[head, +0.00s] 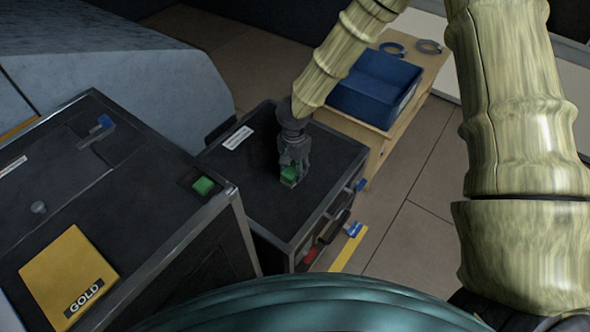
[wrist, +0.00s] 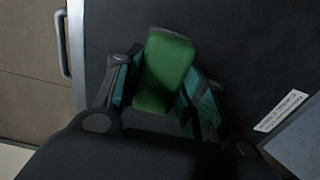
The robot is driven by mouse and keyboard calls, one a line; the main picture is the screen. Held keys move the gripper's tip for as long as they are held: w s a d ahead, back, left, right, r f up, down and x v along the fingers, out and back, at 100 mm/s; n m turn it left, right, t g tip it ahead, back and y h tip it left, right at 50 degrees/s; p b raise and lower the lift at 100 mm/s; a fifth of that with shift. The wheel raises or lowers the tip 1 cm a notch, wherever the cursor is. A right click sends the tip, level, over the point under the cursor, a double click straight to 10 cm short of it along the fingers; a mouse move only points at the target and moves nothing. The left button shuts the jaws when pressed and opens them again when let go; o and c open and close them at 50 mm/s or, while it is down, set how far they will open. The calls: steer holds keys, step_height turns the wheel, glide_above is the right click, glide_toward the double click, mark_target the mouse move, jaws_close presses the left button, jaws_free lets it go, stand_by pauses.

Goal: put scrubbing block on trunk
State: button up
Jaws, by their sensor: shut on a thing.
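The green scrubbing block (head: 289,173) is between the fingers of my gripper (head: 291,172), which is shut on it. In the wrist view the block (wrist: 165,72) shows as a rounded green slab between the two fingers (wrist: 160,85). The block is at or just above the black top of the trunk (head: 258,170), near the middle of that top; I cannot tell whether it touches. In the wrist view the dark trunk top (wrist: 235,50) lies behind the block, with a white label on the right and a metal edge on the left.
A taller black case (head: 150,190) stands at the left, bearing a gold sheet (head: 70,275) and a small green piece (head: 203,186) on a dark patch. A blue bin (head: 372,88) sits on a wooden table (head: 430,70) behind. Tiled floor (head: 410,215) is clear at the right.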

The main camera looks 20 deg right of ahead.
mark_target(294, 171)
steer(key=shift+w+d+f, duration=0.15)
steer(key=shift+w+d, duration=0.1)
steer(key=shift+w, duration=0.4)
steer(key=shift+f, duration=1.65)
steer(key=o, duration=0.9)
step_height(294, 171, up, 12)
steer(key=shift+p, duration=0.3)
